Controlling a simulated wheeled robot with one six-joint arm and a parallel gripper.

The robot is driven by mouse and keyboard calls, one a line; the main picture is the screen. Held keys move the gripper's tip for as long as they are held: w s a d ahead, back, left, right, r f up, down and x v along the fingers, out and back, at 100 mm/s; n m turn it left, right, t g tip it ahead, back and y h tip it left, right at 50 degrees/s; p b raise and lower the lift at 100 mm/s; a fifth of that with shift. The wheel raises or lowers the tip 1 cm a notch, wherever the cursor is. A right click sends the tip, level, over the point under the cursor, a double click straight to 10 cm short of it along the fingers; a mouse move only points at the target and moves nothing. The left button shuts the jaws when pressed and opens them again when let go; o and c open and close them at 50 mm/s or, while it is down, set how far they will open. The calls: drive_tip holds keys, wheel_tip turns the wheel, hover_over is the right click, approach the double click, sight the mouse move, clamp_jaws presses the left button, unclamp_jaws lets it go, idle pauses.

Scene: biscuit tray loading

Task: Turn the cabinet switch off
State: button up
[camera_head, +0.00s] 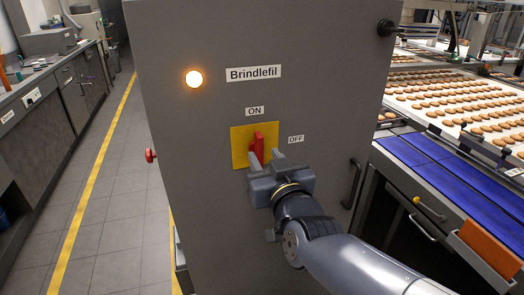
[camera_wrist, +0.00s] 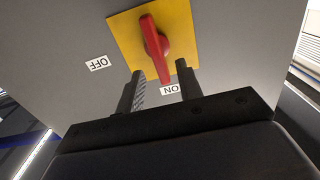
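The red switch handle (camera_head: 258,143) stands upright on a yellow plate (camera_head: 239,150) on the grey cabinet front, pointing to the ON label (camera_head: 254,111). The OFF label (camera_head: 296,139) is to its right. My gripper (camera_head: 267,157) is open and empty, its fingertips close to the plate. In the wrist view, which is turned over, the handle (camera_wrist: 158,45) shows between the two fingers of my gripper (camera_wrist: 160,70), its end pointing towards ON. I cannot tell whether a finger touches it. A round lamp (camera_head: 194,78) on the cabinet glows.
The cabinet (camera_head: 180,200) carries a name label, "Brindlefil" (camera_head: 253,73), and a black door handle (camera_head: 351,184). Trays of biscuits (camera_head: 460,100) and a blue conveyor (camera_head: 450,175) are on the right. On the left, the floor (camera_head: 110,220) is clear beside a workbench (camera_head: 40,100).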

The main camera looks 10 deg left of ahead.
sight(261, 150)
drive_tip(key=shift+x, duration=1.75)
clamp_jaws()
